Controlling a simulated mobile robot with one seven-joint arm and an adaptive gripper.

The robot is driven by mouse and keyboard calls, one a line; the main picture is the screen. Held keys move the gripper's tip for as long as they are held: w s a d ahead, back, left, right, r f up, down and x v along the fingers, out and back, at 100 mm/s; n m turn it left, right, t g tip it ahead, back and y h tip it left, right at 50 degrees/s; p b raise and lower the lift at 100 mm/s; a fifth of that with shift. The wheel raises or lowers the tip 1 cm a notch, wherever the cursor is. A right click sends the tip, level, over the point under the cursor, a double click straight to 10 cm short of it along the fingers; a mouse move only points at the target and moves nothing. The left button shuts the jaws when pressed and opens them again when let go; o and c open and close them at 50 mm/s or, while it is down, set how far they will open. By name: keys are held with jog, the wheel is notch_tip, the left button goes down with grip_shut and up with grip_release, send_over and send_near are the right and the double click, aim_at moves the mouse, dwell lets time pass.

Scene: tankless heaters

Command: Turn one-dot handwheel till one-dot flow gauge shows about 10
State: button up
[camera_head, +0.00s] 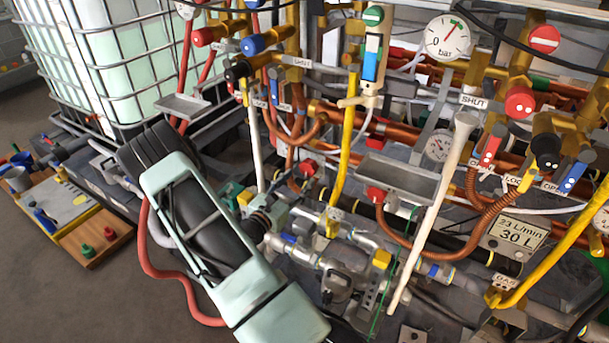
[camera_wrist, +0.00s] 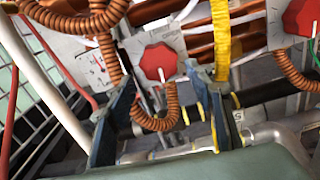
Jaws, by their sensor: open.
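My gripper (camera_wrist: 160,76) is open in the wrist view, its two dark blue-grey fingers apart. A red handwheel (camera_wrist: 157,62) with a pale pointer shows between and beyond the fingertips, under a label partly reading OPEN. No dots can be made out on it, so I cannot tell if it is the one-dot handwheel. I see no clear contact with it. In the head view my pale green arm reaches in from the bottom, and the fingers are hard to make out. A white dial gauge (camera_head: 439,145) sits among the pipes; its reading and dots are too small to read.
A yellow hose (camera_wrist: 221,40) runs close to the right finger, and copper coiled hoses (camera_wrist: 105,45) hang by the left. Another red handwheel (camera_wrist: 300,18) is at right. Pipes crowd the area.

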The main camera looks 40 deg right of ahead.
aim_at(306, 171)
jog(key=shift+x, duration=2.2)
jog(key=shift+c, duration=0.3)
jog(key=c, duration=0.8)
jog(key=shift+m+b, duration=0.3)
jog(key=shift+b, duration=0.05)
